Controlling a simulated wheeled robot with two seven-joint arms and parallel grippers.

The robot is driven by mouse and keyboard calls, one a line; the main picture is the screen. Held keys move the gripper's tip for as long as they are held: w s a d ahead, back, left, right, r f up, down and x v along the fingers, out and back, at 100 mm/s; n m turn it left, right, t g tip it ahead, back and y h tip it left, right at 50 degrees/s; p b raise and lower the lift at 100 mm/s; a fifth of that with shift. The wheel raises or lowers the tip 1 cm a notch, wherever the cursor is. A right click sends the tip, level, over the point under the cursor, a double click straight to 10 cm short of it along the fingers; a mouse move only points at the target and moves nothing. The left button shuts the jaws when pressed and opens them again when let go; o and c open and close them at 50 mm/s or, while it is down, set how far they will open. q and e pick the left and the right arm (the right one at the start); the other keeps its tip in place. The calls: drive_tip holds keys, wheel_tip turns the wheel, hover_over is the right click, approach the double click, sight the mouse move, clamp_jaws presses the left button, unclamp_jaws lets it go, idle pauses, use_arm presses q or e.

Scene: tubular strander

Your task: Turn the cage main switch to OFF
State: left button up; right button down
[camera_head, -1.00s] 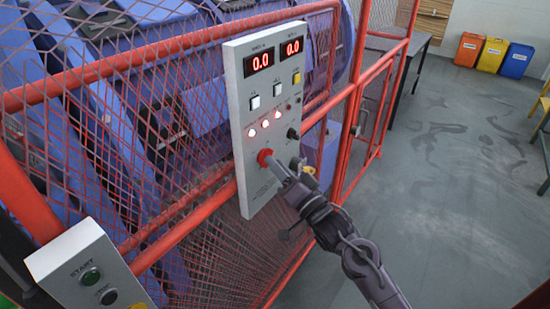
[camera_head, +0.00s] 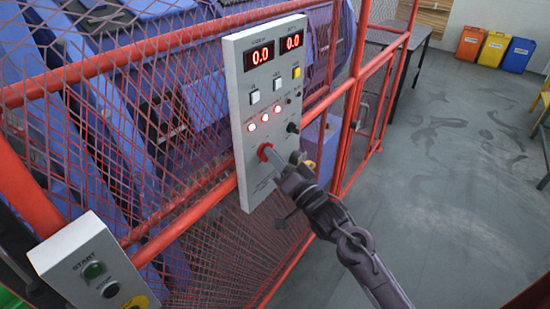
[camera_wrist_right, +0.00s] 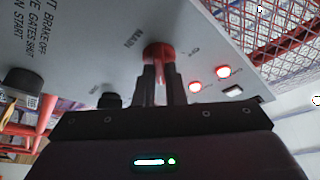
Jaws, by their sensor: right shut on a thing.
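The grey control panel (camera_head: 262,100) is fixed to the red cage frame and carries two red displays reading 0.0. The red main switch (camera_head: 264,152) sits low on the panel's left side. It also shows in the right wrist view (camera_wrist_right: 158,50), with the word MAIN beside it. My right gripper (camera_head: 276,160) is on the switch. In the right wrist view its two fingers (camera_wrist_right: 160,80) are closed around the red handle, which is partly hidden between them. The switch's exact angle is hard to read. My left gripper is out of view.
A smaller box with START and STOP buttons (camera_head: 90,262) stands at the lower left. Red mesh fencing (camera_head: 120,65) encloses blue machinery behind the panel. Open grey floor (camera_head: 440,200) lies to the right, with orange, yellow and blue bins (camera_head: 494,50) at the back.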

drive_tip(key=shift+w+d+f+n+g+y+b, duration=0.1)
drive_tip(key=shift+n+g+y+b, duration=1.3)
drive_tip(key=shift+n+b, duration=2.3)
drive_tip(key=shift+w+d+r+n+g+y+b, duration=0.1)
drive_tip(key=shift+n+g+y+b, duration=0.85)
drive_tip(key=shift+n+g+b, duration=2.55)
drive_tip(key=shift+w+f+n+t+y+b, duration=0.1)
drive_tip(key=shift+n+y+b, duration=1.65)
drive_tip(key=shift+n, duration=3.65)
drive_tip(key=shift+h+b, duration=0.6)
drive_tip(key=shift+h, duration=0.1)
drive_tip(key=c, duration=1.5)
unclamp_jaws()
drive_tip(key=shift+s+d, duration=0.1)
